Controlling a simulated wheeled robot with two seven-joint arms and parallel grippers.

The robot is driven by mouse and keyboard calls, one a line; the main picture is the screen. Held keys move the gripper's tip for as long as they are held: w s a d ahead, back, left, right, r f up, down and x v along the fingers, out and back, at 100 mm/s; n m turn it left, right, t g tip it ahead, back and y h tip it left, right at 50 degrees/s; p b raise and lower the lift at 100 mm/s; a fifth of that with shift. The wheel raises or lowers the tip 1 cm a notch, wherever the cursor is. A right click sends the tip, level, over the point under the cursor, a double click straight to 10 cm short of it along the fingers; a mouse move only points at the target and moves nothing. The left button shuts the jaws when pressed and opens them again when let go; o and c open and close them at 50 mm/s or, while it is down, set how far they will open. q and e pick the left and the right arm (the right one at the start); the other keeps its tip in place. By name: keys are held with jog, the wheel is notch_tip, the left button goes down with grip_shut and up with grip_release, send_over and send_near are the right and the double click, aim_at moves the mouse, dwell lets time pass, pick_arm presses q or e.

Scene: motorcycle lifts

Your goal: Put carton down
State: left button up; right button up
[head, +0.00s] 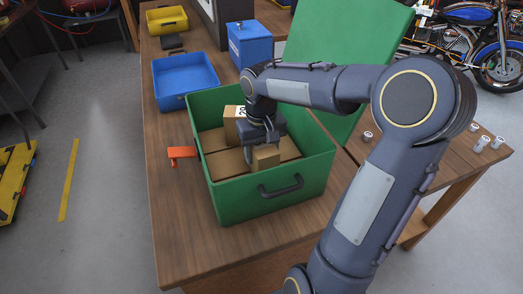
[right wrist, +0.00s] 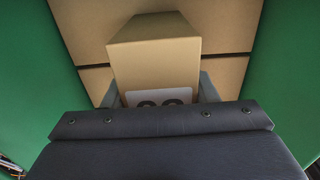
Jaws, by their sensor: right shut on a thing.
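The carton (right wrist: 155,60) is a tan box with a white printed label. In the right wrist view it stands between the two fingers of my right gripper (right wrist: 157,95), which is shut on it. In the head view my right gripper (head: 264,146) reaches down into the green box (head: 270,199), with tan cardboard (head: 266,158) showing below it. A labelled tan part (head: 232,130) shows just behind and left of the gripper; whether both parts are one carton is hidden by the gripper. Larger flat cartons (head: 226,167) cover the box's floor. I cannot tell whether the held carton touches them. My left gripper is not in view.
The green box's lid (head: 345,45) stands open behind it. An orange tool (head: 181,153) lies on the wooden table (head: 175,215) left of the box. A blue open bin (head: 185,78) and a blue case (head: 250,46) stand farther back. The table's front left is clear.

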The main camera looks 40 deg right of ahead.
jog(key=shift+f, duration=0.2)
jog(key=o, duration=1.1)
jog(key=shift+r, duration=0.1)
notch_tip(320, 180, up, 12)
jog(key=shift+r, duration=0.15)
